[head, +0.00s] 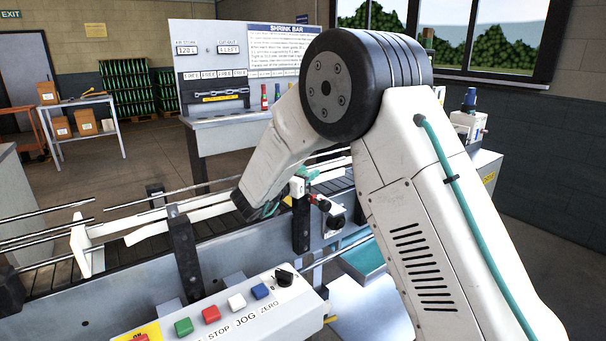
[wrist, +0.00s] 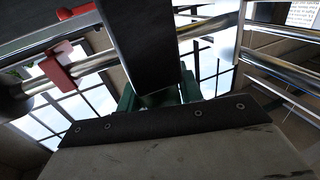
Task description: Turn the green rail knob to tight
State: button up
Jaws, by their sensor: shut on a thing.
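My gripper (head: 252,208) is low over the conveyor's near rail in the head view, left of a dark upright bracket. It is shut on the green rail knob (head: 271,209), mostly hidden by my wrist and fingers. In the wrist view, green parts (wrist: 188,88) show on both sides of a dark post (wrist: 140,45), just beyond the dark edge of my gripper. The knob's pointer or marking is hidden, so I cannot tell how tight it is.
Metal guide rails (head: 40,213) run along the conveyor. A control box (head: 222,312) with coloured buttons is in front. The shrink bar cabinet (head: 225,135) stands behind.

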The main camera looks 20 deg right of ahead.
jog(key=m+g+h, duration=0.1)
jog(key=g, duration=0.1)
jog(key=m+g, duration=0.2)
jog(key=m+g+h, duration=0.1)
jog(key=g, duration=0.1)
jog(key=shift+s+d+m+g+h, duration=0.15)
jog(key=shift+s+m+g+h, duration=0.15)
jog(key=shift+s+m, duration=0.1)
jog(key=shift+g, duration=0.3)
jog(key=o, duration=1)
jog(key=shift+d, duration=0.1)
jog(key=r, duration=0.4)
jog(key=shift+s, duration=0.3)
jog(key=s+r, duration=0.1)
jog(key=s, duration=1.4)
jog(key=shift+s+a, duration=0.2)
jog(key=shift+a, duration=0.05)
